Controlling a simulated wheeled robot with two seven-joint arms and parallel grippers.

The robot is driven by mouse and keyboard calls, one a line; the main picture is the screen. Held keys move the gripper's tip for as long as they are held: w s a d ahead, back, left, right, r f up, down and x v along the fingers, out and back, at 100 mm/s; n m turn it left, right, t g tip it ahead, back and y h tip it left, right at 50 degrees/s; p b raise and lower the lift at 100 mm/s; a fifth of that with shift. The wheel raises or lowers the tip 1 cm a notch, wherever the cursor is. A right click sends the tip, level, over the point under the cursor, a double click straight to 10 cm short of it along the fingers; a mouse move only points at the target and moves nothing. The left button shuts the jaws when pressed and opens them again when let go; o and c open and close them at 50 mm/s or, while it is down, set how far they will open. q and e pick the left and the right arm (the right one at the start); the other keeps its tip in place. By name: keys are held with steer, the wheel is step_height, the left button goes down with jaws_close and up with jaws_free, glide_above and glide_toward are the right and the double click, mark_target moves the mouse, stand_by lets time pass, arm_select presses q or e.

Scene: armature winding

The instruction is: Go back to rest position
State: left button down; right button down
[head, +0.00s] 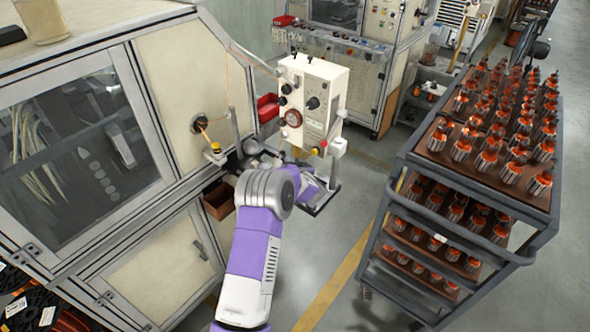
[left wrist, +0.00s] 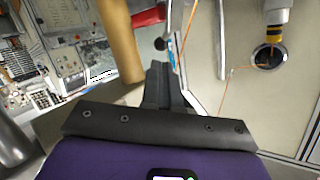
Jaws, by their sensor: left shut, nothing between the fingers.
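My left gripper (left wrist: 160,85) shows in the left wrist view with its two dark fingers together and nothing between them. In the head view my purple and grey left arm reaches up from the bottom centre to the front of the winding machine (head: 190,75). Its wrist is bent beside the white control box (head: 312,100), and the arm hides the fingertips there. An orange wire (left wrist: 228,88) runs from a round port (left wrist: 268,56) on the machine's panel, to the right of the fingers in the left wrist view. My right gripper is in neither view.
A cart (head: 407,160) with several armatures on its shelves stands at the right. A brown box (head: 219,200) sits low beside my arm. A red bin (head: 267,107) is behind the control box. Floor (head: 345,215) is free between machine and cart.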

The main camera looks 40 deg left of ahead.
arm_select(q)
steer(key=b+v, duration=0.1)
steer(key=v, duration=0.8)
steer(key=d+f+h, duration=0.1)
steer(key=d+f, duration=0.1)
steer(key=f, duration=0.1)
steer(key=d+f+m+h, duration=0.1)
steer(key=d+f+h, duration=0.1)
steer(key=d+f, duration=0.1)
steer(key=d+f+m+t+h, duration=0.1)
steer(key=d+f, duration=0.1)
steer(key=f, duration=0.2)
steer(key=shift+s+d+h, duration=0.3)
steer(key=shift+s, duration=0.05)
steer(key=s+d+f+m+g+h, duration=0.25)
steer(key=s+d+f+h, duration=0.55)
steer(key=s+d+f, duration=0.55)
steer(key=s+d+f+g+h, duration=0.35)
steer(key=s+d+g, duration=0.25)
steer(key=s+d, duration=0.8)
step_height(320, 180, down, 14)
steer(key=a+b, duration=0.1)
steer(key=b, duration=1.3)
steer(key=shift+s+f+h+b, duration=0.15)
steer(key=shift+s+h+b, duration=0.2)
steer(key=shift+s, duration=0.15)
steer(key=shift+a, duration=0.1)
